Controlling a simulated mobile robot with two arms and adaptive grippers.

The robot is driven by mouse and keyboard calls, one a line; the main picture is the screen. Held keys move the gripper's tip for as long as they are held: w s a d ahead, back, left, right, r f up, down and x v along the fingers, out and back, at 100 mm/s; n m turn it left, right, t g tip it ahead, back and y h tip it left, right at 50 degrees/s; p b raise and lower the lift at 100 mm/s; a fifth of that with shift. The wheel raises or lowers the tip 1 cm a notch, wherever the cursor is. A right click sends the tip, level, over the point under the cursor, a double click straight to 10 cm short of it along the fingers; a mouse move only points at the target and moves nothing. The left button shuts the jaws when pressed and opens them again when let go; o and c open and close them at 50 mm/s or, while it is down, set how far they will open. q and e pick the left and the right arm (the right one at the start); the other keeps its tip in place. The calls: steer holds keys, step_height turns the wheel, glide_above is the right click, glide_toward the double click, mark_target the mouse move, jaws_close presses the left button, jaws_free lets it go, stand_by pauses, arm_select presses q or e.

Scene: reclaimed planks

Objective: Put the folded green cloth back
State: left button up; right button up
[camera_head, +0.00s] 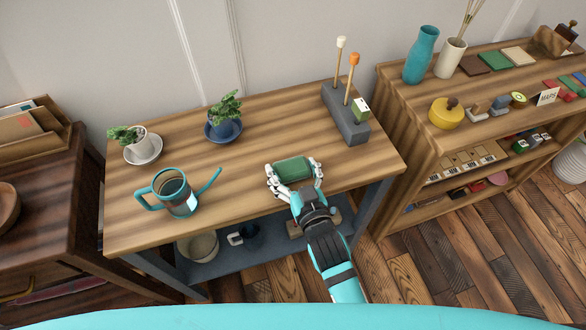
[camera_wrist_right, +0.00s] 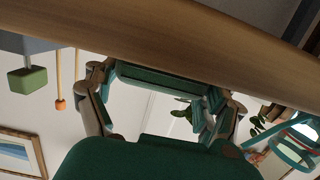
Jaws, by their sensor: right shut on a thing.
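My right gripper (camera_head: 294,176) is shut on the folded green cloth (camera_head: 293,168), a small rounded dark green bundle between its fingers. In the head view it is over the front part of the wooden table (camera_head: 255,155), right of the middle. I cannot tell whether the cloth touches the tabletop. In the right wrist view the fingers of the right gripper (camera_wrist_right: 165,90) show on both sides of a green strip, close to the wooden tabletop (camera_wrist_right: 170,35). My left gripper is not in view.
A teal watering can (camera_head: 178,195), a white potted plant (camera_head: 142,145), a blue potted plant (camera_head: 224,125) and a grey block with sticks (camera_head: 345,118) stand on the table. A shelf (camera_head: 405,95) at right holds a teal vase (camera_head: 421,55) and flat brown, green and cream pieces.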

steer(key=shift+f, duration=0.15)
steer(key=o, duration=0.8)
steer(key=shift+c, duration=0.2)
steer(key=shift+r, duration=0.25)
steer(key=v, duration=1.2)
steer(key=shift+f, duration=0.2)
